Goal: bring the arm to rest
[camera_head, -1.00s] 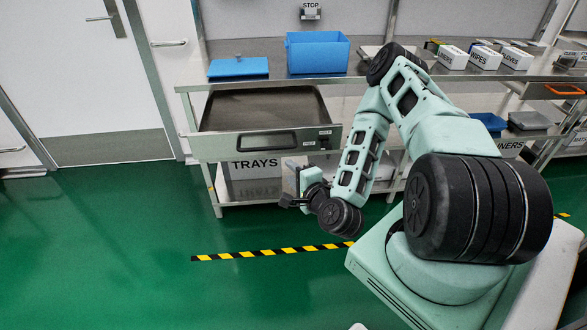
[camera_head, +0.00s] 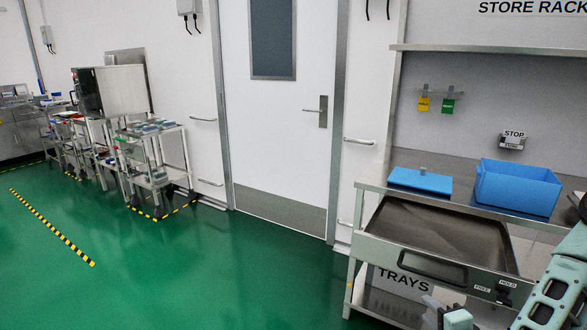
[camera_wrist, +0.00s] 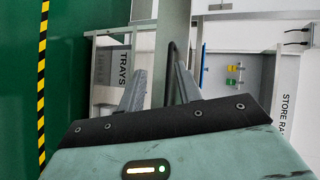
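My arm (camera_head: 552,292) shows only in part at the lower right of the head view; most of it is out of frame. In the wrist view my gripper (camera_wrist: 160,72) has its two grey fingers apart, with no object seen held between them. Beyond the fingers are the steel bench with the TRAYS label (camera_wrist: 124,70) and the store rack wall (camera_wrist: 265,75), which appear sideways. In the head view the gripper area is at the bottom edge, near the bench front, and mostly cut off.
The bench's drawer (camera_head: 420,268) stands pulled out. A blue lid (camera_head: 420,180) and blue bin (camera_head: 517,188) sit on the bench. A closed door (camera_head: 275,120) is at the middle. Loaded trolleys (camera_head: 150,160) stand left. The green floor (camera_head: 200,280) is clear.

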